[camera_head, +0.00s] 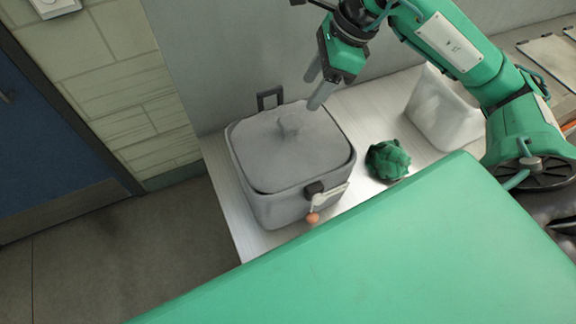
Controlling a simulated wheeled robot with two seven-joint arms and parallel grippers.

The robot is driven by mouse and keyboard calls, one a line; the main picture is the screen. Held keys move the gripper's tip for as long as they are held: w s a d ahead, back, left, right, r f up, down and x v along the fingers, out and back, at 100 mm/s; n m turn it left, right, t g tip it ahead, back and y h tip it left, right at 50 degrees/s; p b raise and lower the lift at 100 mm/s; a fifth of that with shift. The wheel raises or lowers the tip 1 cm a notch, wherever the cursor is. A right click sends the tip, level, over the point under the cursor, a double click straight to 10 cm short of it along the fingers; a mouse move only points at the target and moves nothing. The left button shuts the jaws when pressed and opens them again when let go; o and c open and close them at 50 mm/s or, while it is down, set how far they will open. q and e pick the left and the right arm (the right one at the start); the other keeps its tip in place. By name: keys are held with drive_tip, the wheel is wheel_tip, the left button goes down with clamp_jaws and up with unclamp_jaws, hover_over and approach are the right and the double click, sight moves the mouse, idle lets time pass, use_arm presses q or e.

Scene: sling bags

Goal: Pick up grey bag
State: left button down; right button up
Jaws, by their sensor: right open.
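The grey bag (268,208) stands on the left end of a pale table. It is box-shaped, with a rounded lid-like top (270,150), a knob-like raised part on top and a dark loop (269,98) at its back edge. A dark clip with a pale strap and an orange tip hangs at its front right corner. My right gripper (316,88) is open and empty, above the back right part of the bag. From this single view I cannot tell its exact height over the bag. My left gripper is not in view.
A crumpled dark green thing (388,160) lies on the pale table (233,217) right of the bag. A whitish container (441,108) stands further right, near my right arm. A grey wall is close behind. Open floor (110,260) lies left of the table.

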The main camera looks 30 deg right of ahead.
sight(290, 120)
drive_tip(key=p+x, duration=0.1)
drive_tip(key=x, duration=0.5)
drive_tip(key=shift+a+f+p, duration=0.2)
drive_tip(key=shift+f+p, duration=0.1)
drive_tip(key=shift+p, duration=0.1)
drive_tip(key=p+x, duration=0.2)
drive_tip(key=x, duration=0.2)
drive_tip(key=shift+w, duration=0.1)
drive_tip(key=shift+f, duration=0.3)
drive_tip(key=shift+c, duration=0.2)
drive_tip(key=shift+w, duration=0.1)
clamp_jaws()
